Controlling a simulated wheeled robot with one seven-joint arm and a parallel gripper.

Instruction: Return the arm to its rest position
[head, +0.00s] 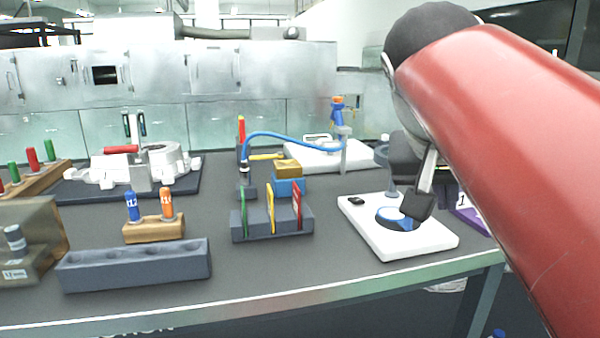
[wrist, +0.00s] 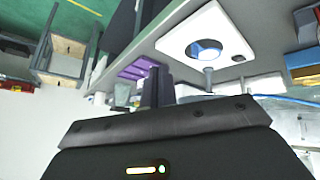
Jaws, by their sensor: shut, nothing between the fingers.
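My red arm (head: 500,140) fills the right side of the head view, raised over the right end of the table, with a dark rounded joint at its top. In the wrist view my gripper (wrist: 157,88) shows as two dark fingers close together, shut and empty. In the head view the hand is largely hidden behind the arm; dark parts show in front of the white plate's right side. Whether they touch anything there cannot be told.
A white plate (head: 378,238) with a blue-and-white disc and grey post stands near the table's front right. A purple piece (wrist: 138,67) lies beside it. A grey slotted rack (head: 240,228), a long grey block (head: 135,266) and a casting (head: 165,165) stand further left.

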